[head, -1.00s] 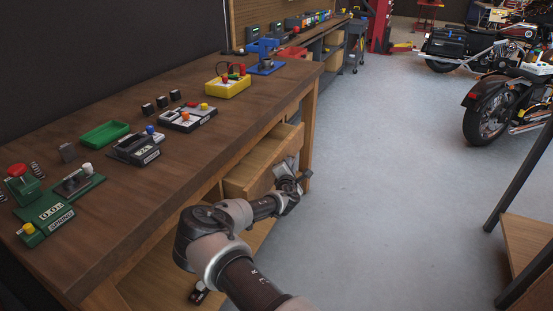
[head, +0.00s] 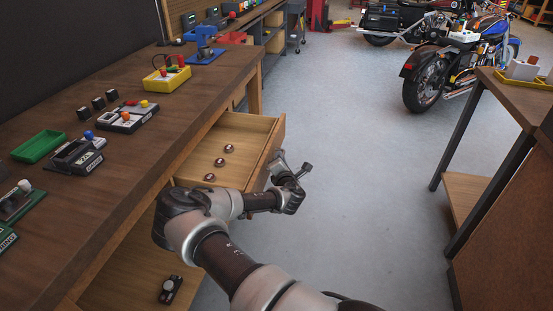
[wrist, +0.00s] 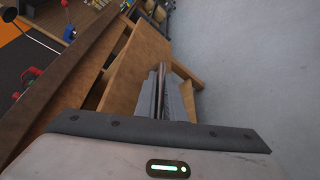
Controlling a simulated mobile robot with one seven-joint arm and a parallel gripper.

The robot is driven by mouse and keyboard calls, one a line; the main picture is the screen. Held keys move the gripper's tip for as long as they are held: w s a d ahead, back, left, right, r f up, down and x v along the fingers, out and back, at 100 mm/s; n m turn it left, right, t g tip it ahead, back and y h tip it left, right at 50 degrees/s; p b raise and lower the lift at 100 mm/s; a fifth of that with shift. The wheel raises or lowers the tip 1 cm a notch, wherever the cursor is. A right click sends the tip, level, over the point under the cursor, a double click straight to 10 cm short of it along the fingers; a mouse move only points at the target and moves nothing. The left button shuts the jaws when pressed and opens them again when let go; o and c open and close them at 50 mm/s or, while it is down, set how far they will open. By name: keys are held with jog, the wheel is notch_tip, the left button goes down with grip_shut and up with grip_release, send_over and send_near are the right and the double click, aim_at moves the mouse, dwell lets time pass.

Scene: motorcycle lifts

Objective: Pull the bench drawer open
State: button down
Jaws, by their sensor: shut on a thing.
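The bench drawer (head: 267,154) is light wood and stands well out from under the bench top in the head view. Several small dark round parts (head: 220,162) lie on its floor. My gripper (head: 286,172) is at the outer face of the drawer front and is shut. In the wrist view the drawer front (wrist: 138,72) is beside the closed fingers (wrist: 161,85). The handle itself is hidden by the fingers, but the jaws are shut on it.
The brown workbench (head: 110,165) carries a green tray (head: 38,147), a yellow box (head: 166,78) and several devices. A dark-legged table (head: 470,130) stands at the right. Grey floor between is clear. Motorcycles (head: 430,85) stand farther back.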

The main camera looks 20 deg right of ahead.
jog(key=c, duration=2.1)
grip_release()
jog(key=p+v, duration=0.2)
jog(key=v, duration=1.5)
jog(key=shift+s+a, duration=0.15)
jog(key=shift+s, duration=0.1)
